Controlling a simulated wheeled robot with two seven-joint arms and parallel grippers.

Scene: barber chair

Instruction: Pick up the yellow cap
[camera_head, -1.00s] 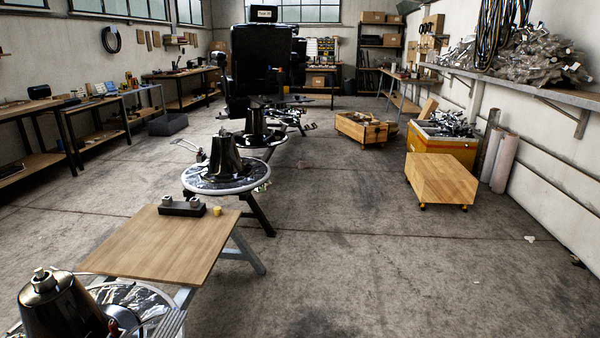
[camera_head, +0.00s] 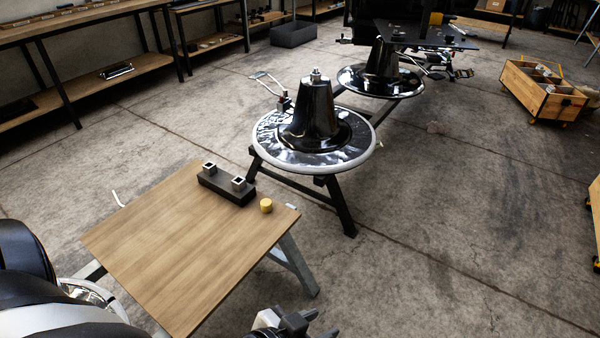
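The yellow cap (camera_head: 266,205) is a small round piece near the far right corner of the wooden table top (camera_head: 185,255). It stands just right of a dark block with two square metal pieces (camera_head: 227,189), apart from it.
A round chair base with a black cone (camera_head: 314,118) stands behind the table, with another base (camera_head: 381,75) beyond it. A wooden crate (camera_head: 541,93) is at the upper right. Open concrete floor lies right of the table. Workbenches (camera_head: 90,40) line the upper left.

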